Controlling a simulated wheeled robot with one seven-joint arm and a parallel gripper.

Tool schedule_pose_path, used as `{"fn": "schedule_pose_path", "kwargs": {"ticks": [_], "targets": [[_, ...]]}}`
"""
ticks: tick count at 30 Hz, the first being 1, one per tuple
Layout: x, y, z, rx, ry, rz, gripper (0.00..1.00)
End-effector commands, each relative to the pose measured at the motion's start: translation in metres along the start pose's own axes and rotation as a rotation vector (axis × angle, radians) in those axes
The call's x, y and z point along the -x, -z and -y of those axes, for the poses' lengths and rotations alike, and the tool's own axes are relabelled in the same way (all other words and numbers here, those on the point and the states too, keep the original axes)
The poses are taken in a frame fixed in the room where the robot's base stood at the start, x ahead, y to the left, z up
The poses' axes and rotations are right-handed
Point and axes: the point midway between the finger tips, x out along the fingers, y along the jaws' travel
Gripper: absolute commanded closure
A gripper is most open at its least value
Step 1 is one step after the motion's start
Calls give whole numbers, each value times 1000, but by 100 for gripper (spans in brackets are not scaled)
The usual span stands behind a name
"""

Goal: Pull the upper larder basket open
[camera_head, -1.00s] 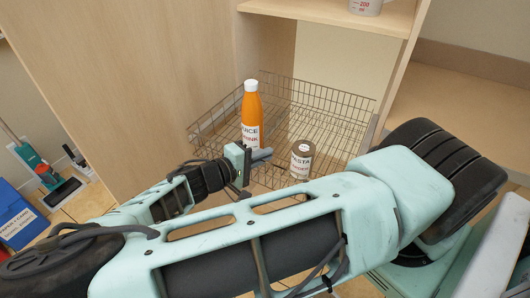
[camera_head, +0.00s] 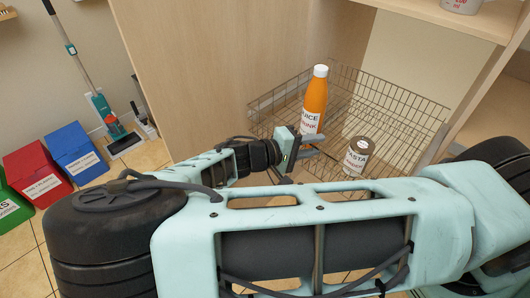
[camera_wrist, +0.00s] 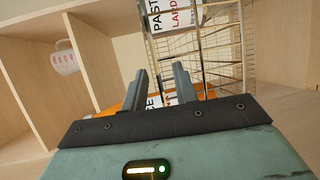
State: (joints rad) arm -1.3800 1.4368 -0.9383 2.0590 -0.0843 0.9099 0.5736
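The upper larder basket is a wire basket (camera_head: 408,104) at the cabinet opening, holding an orange juice bottle (camera_head: 316,101) and a pasta jar (camera_head: 356,157). Its left part overlaps the light wood panel in the head view; how far out it stands is hard to judge. My gripper (camera_head: 312,146) is at the basket's near side, just in front of the bottle. Its two fingers are apart, and no wire shows clearly between them in the wrist view (camera_wrist: 163,88). Behind them there are the bottle, the labelled jar (camera_wrist: 172,18) and the wire mesh (camera_wrist: 222,45). My arm hides the basket's lower front.
A light wood panel (camera_head: 190,70) stands left of the basket. A shelf above holds a measuring cup (camera_head: 461,4). Some tiled floor there is clear.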

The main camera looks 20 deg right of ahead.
Motion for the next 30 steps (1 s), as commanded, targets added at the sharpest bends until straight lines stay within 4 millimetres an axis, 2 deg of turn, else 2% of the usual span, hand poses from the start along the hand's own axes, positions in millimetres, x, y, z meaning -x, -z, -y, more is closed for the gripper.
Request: {"fn": "schedule_pose_path", "kwargs": {"ticks": [12,18,24,30], "targets": [[98,1,3,0,5,-7,71],[134,1,2,0,4,-5,71],[152,0,1,0,2,-3,71],[156,0,0,0,2,-3,71]]}}
